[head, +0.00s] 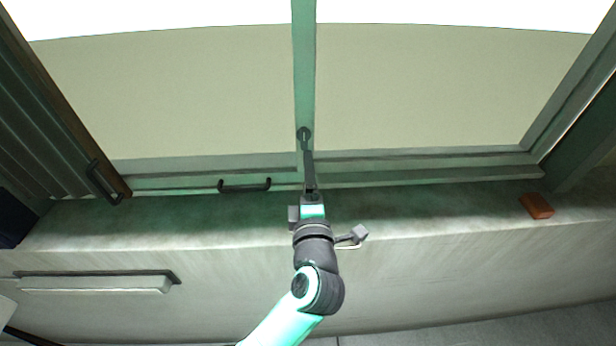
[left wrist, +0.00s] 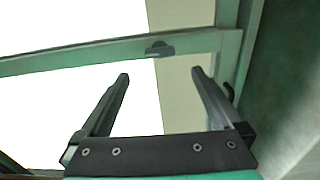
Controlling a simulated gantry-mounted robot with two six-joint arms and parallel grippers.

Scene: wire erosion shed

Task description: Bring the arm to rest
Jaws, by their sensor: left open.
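My left arm comes up from the bottom of the head view, and its gripper (head: 309,172) is in front of the window's central green post (head: 304,60). In the left wrist view my left gripper (left wrist: 160,75) has its two dark fingers wide apart with nothing between them. A dark round-based fitting (head: 304,133) sits on the post just beyond the fingers. A dark fitting on a green frame bar (left wrist: 158,48) also shows ahead of the fingertips in the wrist view, apart from them. My right gripper is in neither view.
A dark bar handle (head: 245,185) is on the lower window frame, left of the gripper. Another handle (head: 102,183) is at the far left. An orange-brown block (head: 537,206) lies on the sill at right. A long pale box-like bar (head: 95,284) is at lower left. The sill (head: 430,208) is otherwise clear.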

